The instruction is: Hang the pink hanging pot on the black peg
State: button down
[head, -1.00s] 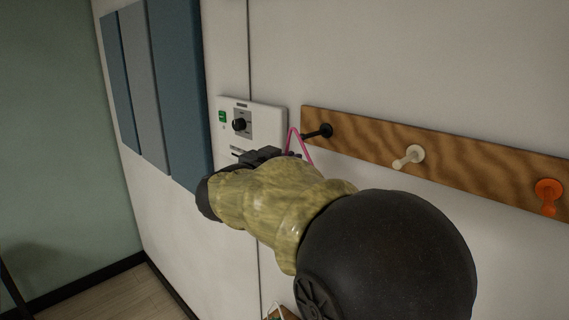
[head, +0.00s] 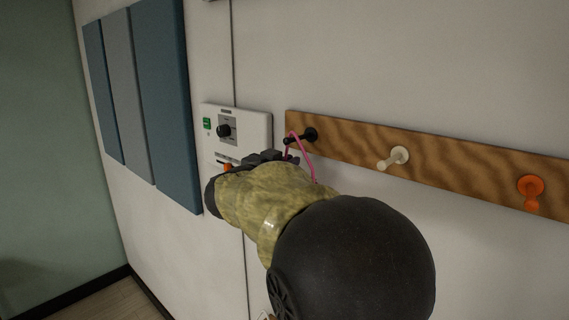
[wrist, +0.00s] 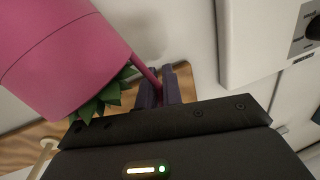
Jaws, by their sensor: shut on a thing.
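The pink hanging pot (wrist: 65,60) fills the upper left of the wrist view, with green leaves at its rim. In the head view only its thin pink hanger loop (head: 303,152) shows; my arm hides the pot. My gripper (wrist: 158,92) is shut on the pink hanger; it also shows beyond my forearm in the head view (head: 276,156). The black peg (head: 310,134) sticks out from the left end of the board. The top of the loop overlaps the peg's shaft in the head view. I cannot tell whether the loop is around the peg or in front of it.
The wooden board (head: 350,146) also carries a cream peg (head: 394,158) and an orange peg (head: 531,190) to the right. A white control panel (head: 253,128) with a black knob is on the wall just left of the board. Blue and grey wall panels (head: 160,105) are farther left.

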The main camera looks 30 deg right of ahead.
jog(key=shift+w+d+f, duration=0.1)
jog(key=shift+d+f, duration=0.15)
jog(key=shift+f, duration=0.2)
dwell(0.4)
jog(key=c, duration=1.5)
grip_release()
jog(key=b+v, duration=0.5)
jog(key=v, duration=1.2)
jog(key=shift+a+b, duration=0.15)
jog(key=shift+b, duration=0.2)
